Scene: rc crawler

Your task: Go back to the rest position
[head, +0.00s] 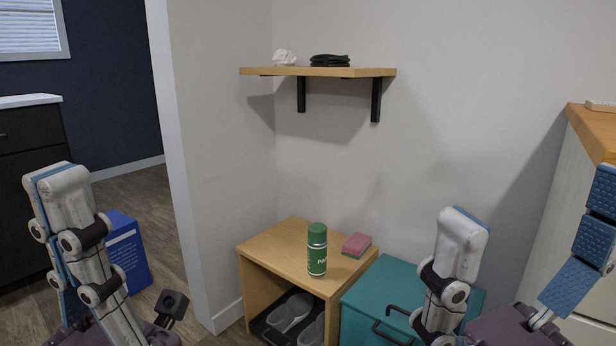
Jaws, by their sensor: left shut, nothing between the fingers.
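My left gripper (58,182) is at the lower left of the head view, pointing up. Its white fingers with blue pads are together, and nothing is held. My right gripper (528,205) is at the lower right, also raised. Its two fingers stand wide apart with blue pads showing and nothing visible between them. Part of each hand is cut off by the bottom edge.
A wooden cabinet (265,240) holds a green bottle (317,250) and a pink-green sponge (357,245), with grey shoes (290,313) inside. A teal box (365,298) is partly behind my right gripper. A blue box (128,250) stands behind my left gripper. A wall shelf (270,71) hangs above.

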